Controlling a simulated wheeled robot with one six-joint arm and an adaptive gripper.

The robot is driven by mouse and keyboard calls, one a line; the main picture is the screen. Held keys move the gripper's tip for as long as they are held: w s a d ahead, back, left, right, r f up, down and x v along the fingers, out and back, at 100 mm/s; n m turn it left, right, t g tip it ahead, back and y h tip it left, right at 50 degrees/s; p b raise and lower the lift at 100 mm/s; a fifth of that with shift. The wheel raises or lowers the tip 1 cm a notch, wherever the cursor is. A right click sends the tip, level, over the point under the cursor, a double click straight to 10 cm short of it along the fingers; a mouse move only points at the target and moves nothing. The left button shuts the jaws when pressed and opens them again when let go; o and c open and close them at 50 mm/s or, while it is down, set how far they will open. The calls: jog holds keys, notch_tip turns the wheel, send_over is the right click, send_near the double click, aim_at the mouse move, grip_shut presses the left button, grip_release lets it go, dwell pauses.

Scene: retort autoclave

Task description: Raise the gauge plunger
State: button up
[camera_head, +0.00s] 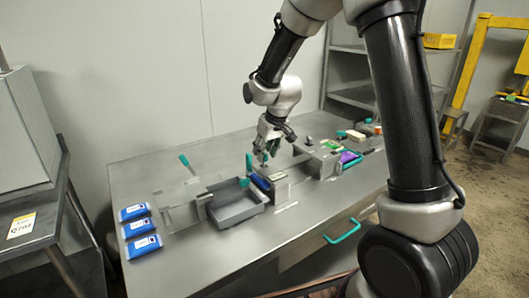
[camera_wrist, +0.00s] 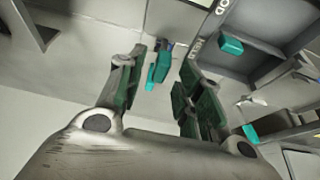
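My gripper (camera_head: 265,152) is over the middle of the steel bench, pointing down. In the wrist view its two dark green finger pads stand apart on either side of a small teal piece (camera_wrist: 158,68). This piece looks like the gauge plunger's knob, though I cannot be sure. Gaps show between it and both pads, so the gripper (camera_wrist: 164,62) is open. In the head view the knob is small and mostly lost among the fingers.
A grey open tray (camera_head: 238,212) and several blue packs (camera_head: 142,246) are on the bench's left side. A teal-handled lever (camera_head: 249,163) stands close left of my gripper. Fixtures with purple (camera_head: 350,157) and green parts are to the right.

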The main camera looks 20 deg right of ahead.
jog(key=shift+w+f, duration=0.15)
jog(key=shift+f, duration=0.3)
grip_shut()
jog(key=shift+r, duration=0.9)
grip_release()
jog(key=shift+r, duration=0.1)
jog(key=v, duration=1.2)
